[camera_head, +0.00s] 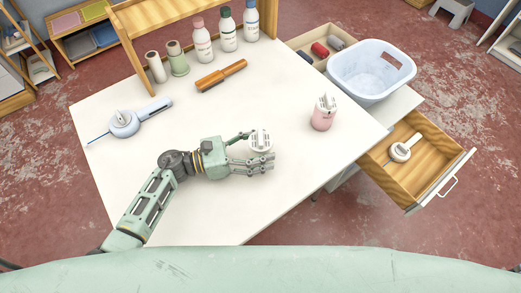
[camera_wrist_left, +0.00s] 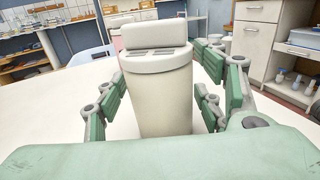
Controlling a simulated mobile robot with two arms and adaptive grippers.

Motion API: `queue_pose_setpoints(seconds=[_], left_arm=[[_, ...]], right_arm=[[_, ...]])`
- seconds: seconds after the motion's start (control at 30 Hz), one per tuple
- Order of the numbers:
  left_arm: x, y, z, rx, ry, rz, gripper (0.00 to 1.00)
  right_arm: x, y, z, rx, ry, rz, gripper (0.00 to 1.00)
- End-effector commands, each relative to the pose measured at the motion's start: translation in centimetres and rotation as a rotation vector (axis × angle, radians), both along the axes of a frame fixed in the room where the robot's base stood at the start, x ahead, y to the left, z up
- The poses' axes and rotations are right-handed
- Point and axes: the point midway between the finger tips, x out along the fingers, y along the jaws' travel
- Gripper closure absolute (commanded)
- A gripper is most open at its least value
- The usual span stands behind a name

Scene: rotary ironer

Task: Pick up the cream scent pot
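The cream scent pot (camera_head: 261,139) stands upright on the white table, with a light slotted top. My left gripper (camera_head: 256,150) is at table height with its fingers open around the pot. In the left wrist view the pot (camera_wrist_left: 160,100) fills the middle, between the green-padded fingers (camera_wrist_left: 160,92). A gap shows between the pot and the right-hand fingers; the left-hand ones are very close to it, and I cannot tell if they touch. My right gripper is not in view.
A pink pot (camera_head: 323,115) stands to the right. A blue-white device (camera_head: 124,122) lies at the left. A basin (camera_head: 370,72) and open drawer (camera_head: 425,165) are at the right. The front tabletop is clear.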

Motion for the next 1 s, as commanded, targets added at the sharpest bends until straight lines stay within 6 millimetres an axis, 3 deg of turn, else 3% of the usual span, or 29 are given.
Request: queue_pose_setpoints(seconds=[0.43, 0.73, 1.0], left_arm=[[0.0, 0.0, 0.0, -0.001, 0.0, 0.0, 0.79], [0.0, 0.1, 0.6, 0.0, -0.002, 0.0, 0.79], [0.0, 0.1, 5.4, 0.001, -0.007, -0.001, 0.79]], right_arm=[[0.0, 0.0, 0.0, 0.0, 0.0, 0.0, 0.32], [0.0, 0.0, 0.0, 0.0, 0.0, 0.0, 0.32], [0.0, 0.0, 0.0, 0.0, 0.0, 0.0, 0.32]])
